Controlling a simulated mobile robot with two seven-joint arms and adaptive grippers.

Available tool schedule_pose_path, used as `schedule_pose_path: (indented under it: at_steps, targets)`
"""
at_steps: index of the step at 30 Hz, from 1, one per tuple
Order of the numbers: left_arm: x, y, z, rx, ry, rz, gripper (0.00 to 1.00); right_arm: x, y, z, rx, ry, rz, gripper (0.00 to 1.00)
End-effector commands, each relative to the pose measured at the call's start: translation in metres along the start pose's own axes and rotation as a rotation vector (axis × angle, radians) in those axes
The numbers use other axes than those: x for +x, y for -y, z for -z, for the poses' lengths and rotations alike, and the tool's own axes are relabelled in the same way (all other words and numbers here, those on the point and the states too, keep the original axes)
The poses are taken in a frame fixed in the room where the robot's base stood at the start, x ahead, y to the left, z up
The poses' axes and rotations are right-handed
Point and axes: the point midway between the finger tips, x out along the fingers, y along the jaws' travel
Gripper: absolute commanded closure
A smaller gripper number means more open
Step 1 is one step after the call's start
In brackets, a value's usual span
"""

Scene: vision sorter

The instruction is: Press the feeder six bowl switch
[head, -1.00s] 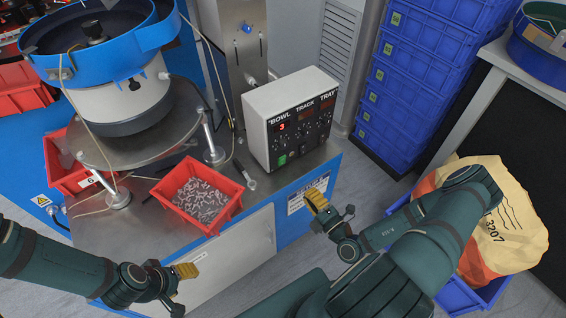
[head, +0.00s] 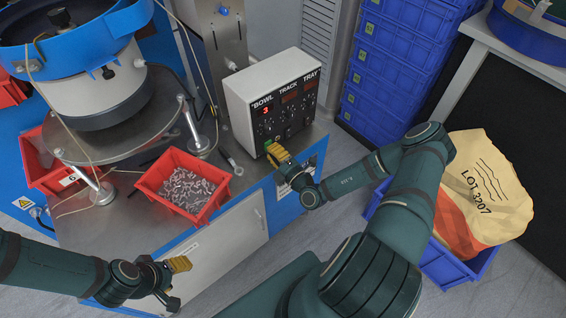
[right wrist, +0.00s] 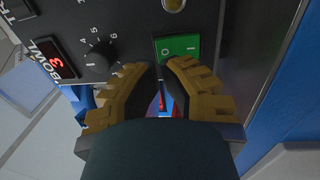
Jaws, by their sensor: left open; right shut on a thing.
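The control box (head: 240,100) has columns labelled BOWL, TRACK and TRAY, with a red 3 on the BOWL display (head: 264,110). In the right wrist view, a green rocker switch (right wrist: 178,46) marked 0 and I sits on its dark panel. My right gripper (head: 274,150) is at the lower left of the panel; in the wrist view its yellow fingertips (right wrist: 163,66) are nearly together just below the switch. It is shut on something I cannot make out. I cannot tell whether the tips touch the switch. My left gripper (head: 180,264) is open, low before the cabinet.
A blue bowl feeder (head: 75,48) stands left of the box. A red bin of small metal parts (head: 216,198) lies on the bench, with another red bin marked 6 (head: 62,181) behind. Blue crates (head: 405,50) and a LOT 3207 sack (head: 487,185) are at right.

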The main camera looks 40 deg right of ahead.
Motion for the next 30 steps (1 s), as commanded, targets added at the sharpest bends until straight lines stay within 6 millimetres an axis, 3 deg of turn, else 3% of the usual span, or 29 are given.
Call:
schedule_pose_path:
  at_steps: [6, 19, 30]
  targets:
    - [0.003, 0.001, 0.001, 0.0, -0.002, 0.0, 0.46, 0.016, 0.0, 0.0, -0.001, -0.001, 0.0, 1.0]
    - [0.001, 0.0, 0.001, 0.0, -0.003, 0.0, 0.46, 0.018, -0.001, 0.0, -0.001, -0.001, 0.004, 1.0]
    - [-0.04, -0.015, 0.014, -0.009, -0.029, 0.003, 0.46, 0.03, -0.009, 0.0, -0.001, 0.0, 0.119, 1.0]
